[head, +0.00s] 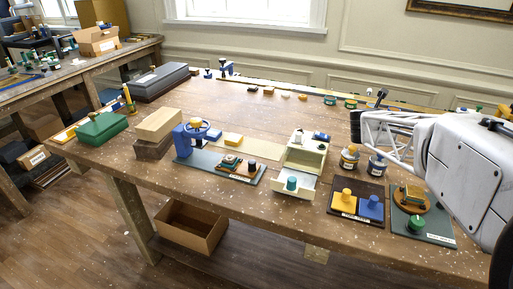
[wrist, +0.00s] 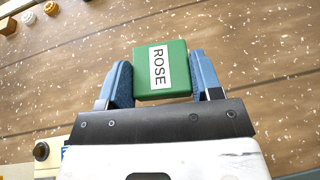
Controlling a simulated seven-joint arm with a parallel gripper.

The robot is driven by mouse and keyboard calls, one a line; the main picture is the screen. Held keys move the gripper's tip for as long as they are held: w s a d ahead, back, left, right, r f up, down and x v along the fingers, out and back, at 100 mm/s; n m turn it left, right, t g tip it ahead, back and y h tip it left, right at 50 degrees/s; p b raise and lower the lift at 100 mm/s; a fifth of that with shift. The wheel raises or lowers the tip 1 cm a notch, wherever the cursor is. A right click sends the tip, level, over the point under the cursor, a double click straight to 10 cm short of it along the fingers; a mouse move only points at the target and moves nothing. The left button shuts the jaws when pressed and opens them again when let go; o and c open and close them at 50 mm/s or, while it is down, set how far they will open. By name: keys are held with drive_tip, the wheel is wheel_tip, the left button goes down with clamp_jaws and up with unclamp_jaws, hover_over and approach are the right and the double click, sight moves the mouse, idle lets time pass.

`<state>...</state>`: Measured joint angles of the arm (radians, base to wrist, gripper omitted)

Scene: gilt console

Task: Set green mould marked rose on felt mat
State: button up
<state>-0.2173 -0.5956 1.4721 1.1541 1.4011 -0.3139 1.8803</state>
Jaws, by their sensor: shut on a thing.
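The green mould (wrist: 176,86) is a small block with a white label reading ROSE. In the wrist view it sits between the two blue fingers of my gripper (wrist: 162,76), which is shut on it. Worn wooden table top shows around it. In the head view my arm comes in from the right over the table, and I cannot make out the held mould there. Several mats lie on the table: a grey-blue one (head: 188,160), a dark one (head: 334,210) and a grey-green one (head: 398,226). I cannot tell which is felt; their labels are too small to read.
Yellow and blue knobbed pieces (head: 371,207) occupy the dark mat. A cream stand (head: 305,160), two small jars (head: 349,160) and a blue clamp-like device (head: 184,140) stand nearby. A green box (head: 101,128) is at left. The back middle of the table (head: 225,100) is mostly clear.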

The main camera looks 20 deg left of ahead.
drive_tip(key=s+a, duration=0.3)
drive_tip(key=a, duration=0.2)
drive_tip(key=s+a+m+h, duration=0.1)
drive_tip(key=s+a, duration=0.3)
drive_tip(key=a, duration=0.2)
drive_tip(key=s+a+m+h, duration=0.1)
drive_tip(key=s+a, duration=0.2)
drive_tip(key=a, duration=0.3)
drive_tip(key=shift+s+a+f, duration=0.15)
drive_tip(key=shift+f, duration=0.1)
drive_tip(key=shift+m+g+h, duration=0.3)
drive_tip(key=shift+m+h, duration=0.1)
drive_tip(key=shift+h, duration=0.3)
drive_tip(key=s+a, duration=0.6)
drive_tip(key=s, duration=0.1)
drive_tip(key=shift+s+a+f, duration=0.1)
drive_tip(key=shift+s+a, duration=0.1)
drive_tip(key=shift+s, duration=0.05)
drive_tip(key=s+a+f, duration=0.2)
drive_tip(key=s+a, duration=0.2)
drive_tip(key=s, duration=0.4)
drive_tip(key=shift+s+a, duration=0.25)
drive_tip(key=shift+s, duration=0.1)
drive_tip(key=shift+w, duration=0.1)
